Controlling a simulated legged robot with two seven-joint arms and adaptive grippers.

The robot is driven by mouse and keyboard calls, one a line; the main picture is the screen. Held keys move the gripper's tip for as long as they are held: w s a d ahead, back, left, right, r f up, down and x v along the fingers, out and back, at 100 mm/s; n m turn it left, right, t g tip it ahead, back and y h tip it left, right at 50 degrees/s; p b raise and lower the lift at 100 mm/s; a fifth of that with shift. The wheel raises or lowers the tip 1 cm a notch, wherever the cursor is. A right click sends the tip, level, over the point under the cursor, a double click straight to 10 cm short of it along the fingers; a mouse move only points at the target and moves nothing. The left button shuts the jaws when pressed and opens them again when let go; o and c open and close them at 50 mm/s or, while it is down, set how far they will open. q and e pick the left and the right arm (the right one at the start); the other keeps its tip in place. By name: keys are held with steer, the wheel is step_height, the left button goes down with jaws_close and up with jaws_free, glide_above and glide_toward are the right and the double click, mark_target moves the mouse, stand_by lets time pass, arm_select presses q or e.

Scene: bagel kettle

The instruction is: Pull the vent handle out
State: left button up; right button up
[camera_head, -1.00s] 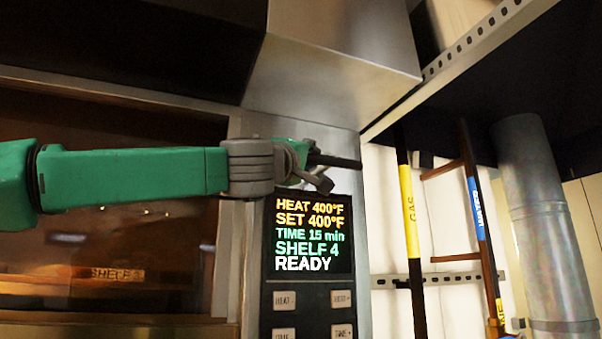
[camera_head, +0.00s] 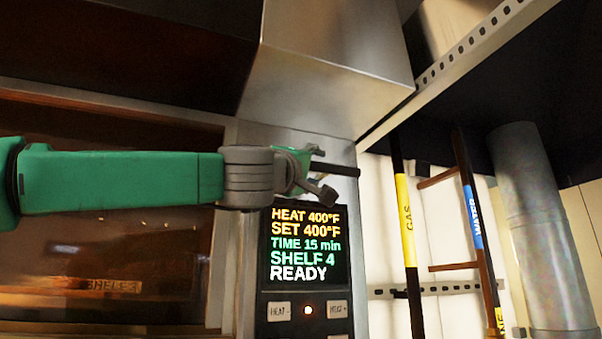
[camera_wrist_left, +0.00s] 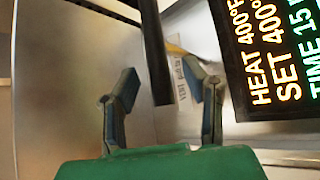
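The vent handle (camera_head: 345,170) is a black rod just above the oven's display in the head view. In the left wrist view the black rod (camera_wrist_left: 155,50) comes down from the top, and its end lies between my fingers in the picture. My left gripper (camera_head: 318,178) is at the handle, with its fingers around the rod's line. In the left wrist view the left gripper (camera_wrist_left: 163,90) is open, with visible gaps between the rod and both fingers. A small vent label (camera_wrist_left: 183,85) is partly hidden behind the right finger. My right gripper is out of view.
The display panel (camera_head: 305,245) reads READY, close below the gripper. A metal hood (camera_head: 320,80) juts out above. Yellow gas (camera_head: 407,220) and blue water (camera_head: 473,215) pipes and a thick grey duct (camera_head: 535,220) stand at the right.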

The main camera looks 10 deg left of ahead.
arm_select(q)
steer(key=v, duration=1.1)
steer(key=shift+a, duration=0.15)
